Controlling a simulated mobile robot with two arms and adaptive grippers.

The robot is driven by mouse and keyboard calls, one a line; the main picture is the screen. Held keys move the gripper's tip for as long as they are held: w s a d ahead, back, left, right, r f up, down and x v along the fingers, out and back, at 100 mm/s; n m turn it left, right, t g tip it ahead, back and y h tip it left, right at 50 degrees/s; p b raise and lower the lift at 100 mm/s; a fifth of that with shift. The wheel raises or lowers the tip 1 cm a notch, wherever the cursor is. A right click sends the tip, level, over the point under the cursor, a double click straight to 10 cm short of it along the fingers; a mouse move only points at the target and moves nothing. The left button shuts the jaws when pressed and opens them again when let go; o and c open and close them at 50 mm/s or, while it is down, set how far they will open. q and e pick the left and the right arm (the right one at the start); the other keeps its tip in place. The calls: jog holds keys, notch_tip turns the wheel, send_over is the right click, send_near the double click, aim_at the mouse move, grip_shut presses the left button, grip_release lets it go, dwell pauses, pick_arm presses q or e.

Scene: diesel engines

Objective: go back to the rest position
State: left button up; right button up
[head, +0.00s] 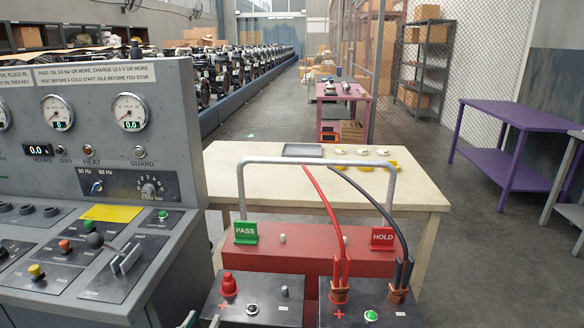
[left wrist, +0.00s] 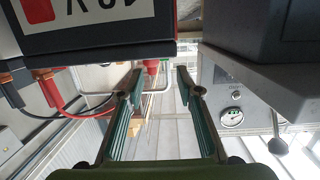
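My left gripper (head: 201,320) shows only as small fingertips at the bottom edge of the head view, between the grey console (head: 150,250) and the left battery (head: 262,305). In the left wrist view the left gripper (left wrist: 158,76) has its two green-grey fingers spread apart, with nothing between them. A dark box with a white and red label (left wrist: 85,22) is close by at upper left there. My right gripper shows in neither view.
A red stand with PASS (head: 246,232) and HOLD (head: 382,238) signs stands behind the batteries. A red clamp (head: 340,285) and black clamp (head: 399,280) sit on the right battery (head: 368,312).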

pick_arm(q)
jog(key=s+d+f+g, duration=0.1)
jog(key=s+f+g, duration=0.3)
jog(key=s, duration=0.5)
jog(key=s+d+f+m+g+y, duration=0.1)
jog(key=s+f+g, duration=0.25)
jog(key=s, duration=0.55)
jog(key=s+d+f+g, duration=0.1)
jog(key=s+f+g, duration=0.35)
jog(key=s, duration=0.55)
notch_tip(320, 180, down, 27)
jog(key=s+g, duration=0.2)
jog(key=s+a+f+g, duration=0.1)
jog(key=s+a+f, duration=0.2)
jog(key=s+f, duration=1.1)
jog(key=s, duration=0.3)
jog(key=shift+a+f, duration=0.2)
jog(key=shift+f, duration=0.2)
